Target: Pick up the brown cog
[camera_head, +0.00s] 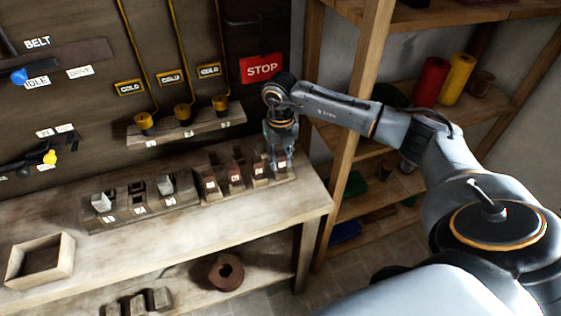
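A brown round piece with a dark centre hole (226,272) lies on the lower shelf under the workbench; it may be the brown cog, but no teeth can be made out. My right gripper (281,163) points down at the right end of a wooden rack (215,198) on the bench top, well above and to the right of the round piece. Its fingers are small and dark here, and I cannot tell whether they are open or shut, or whether they touch the rack's end block. My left gripper is not in view.
Another rack (93,222) with light and dark blocks stands left of the first. An open wooden box (68,252) sits at the bench's left end. Dark blocks (137,303) lie on the lower shelf. A wooden shelf post (352,100) stands right of the bench.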

